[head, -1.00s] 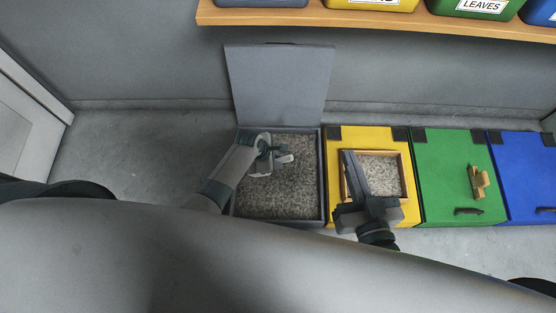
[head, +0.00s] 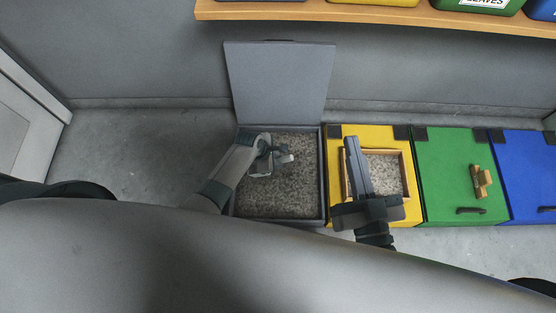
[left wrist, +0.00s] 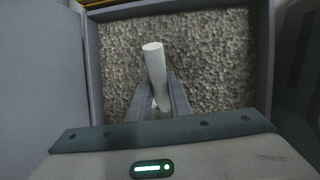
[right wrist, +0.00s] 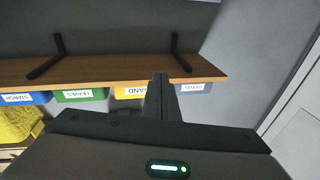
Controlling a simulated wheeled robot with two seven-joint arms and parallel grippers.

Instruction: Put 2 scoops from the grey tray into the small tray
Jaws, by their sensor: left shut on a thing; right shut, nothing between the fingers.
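The grey tray (head: 322,180) is an open grey box full of grainy grey material, with its lid (head: 280,82) raised behind it. My left gripper (head: 272,152) is over this material, shut on a white handle (head: 287,158), taken to be the scoop's. The handle also shows upright between the fingers in the left wrist view (left wrist: 155,62); the scoop's bowl is hidden. The small tray (head: 407,170) is wooden-rimmed, sits on the yellow box and holds similar grains. My right gripper (head: 351,140) is shut and empty, above the small tray's left side and partly covering it.
The yellow box (head: 347,136), green box (head: 440,165) and blue box (head: 525,165) stand in a row right of the grey tray. A wooden object (head: 480,182) lies on the green box. A wooden shelf (head: 400,20) with labelled bins hangs above. Floor (head: 130,155) at left is clear.

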